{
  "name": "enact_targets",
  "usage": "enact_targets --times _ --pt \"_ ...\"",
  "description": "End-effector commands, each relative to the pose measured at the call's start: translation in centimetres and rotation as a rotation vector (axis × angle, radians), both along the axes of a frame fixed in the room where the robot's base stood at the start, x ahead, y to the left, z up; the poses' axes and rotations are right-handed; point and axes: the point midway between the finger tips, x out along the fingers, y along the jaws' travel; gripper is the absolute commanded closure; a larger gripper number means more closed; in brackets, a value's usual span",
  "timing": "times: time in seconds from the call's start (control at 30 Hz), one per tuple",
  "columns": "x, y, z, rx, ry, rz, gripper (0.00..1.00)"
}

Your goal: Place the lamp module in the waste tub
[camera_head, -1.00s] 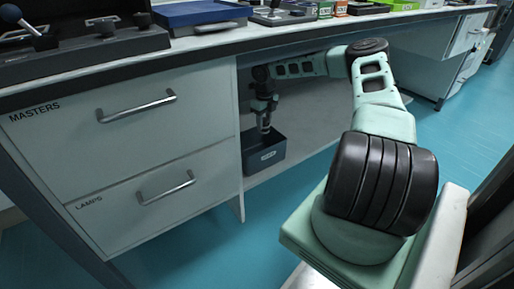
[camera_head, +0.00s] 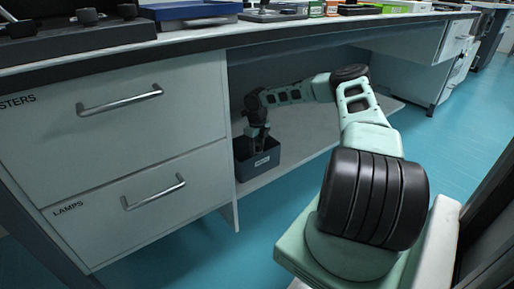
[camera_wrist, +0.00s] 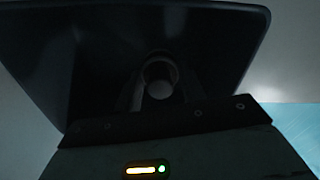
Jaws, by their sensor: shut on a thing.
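The waste tub (camera_head: 264,163) is a dark grey-blue open bin with a small light label. It stands on the low shelf under the bench, right of the drawers. My gripper (camera_head: 258,148) points down into the tub's mouth, its fingertips hidden behind the rim. In the wrist view the tub's dark inside (camera_wrist: 215,45) fills most of the picture. There my gripper (camera_wrist: 160,95) is shut on the lamp module (camera_wrist: 159,78), a short round piece with a pale end. The module is over or inside the tub; whether it touches the floor of the tub I cannot tell.
Two drawers, masters (camera_head: 115,100) and lamps (camera_head: 135,190), are shut left of the tub. The bench top (camera_head: 200,42) hangs above my arm. The shelf (camera_head: 310,145) right of the tub is clear.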

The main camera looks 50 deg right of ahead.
Motion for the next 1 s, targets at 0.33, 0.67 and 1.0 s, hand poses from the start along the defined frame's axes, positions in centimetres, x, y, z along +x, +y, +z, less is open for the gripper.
enact_targets --times 0.33,0.67,1.0 --pt "0.00 0.02 -1.15 0.000 0.000 0.000 0.88" --pt "-0.01 0.03 -1.13 0.000 0.000 0.000 0.38" --pt "-0.01 0.02 -0.61 0.000 0.000 0.000 0.38"
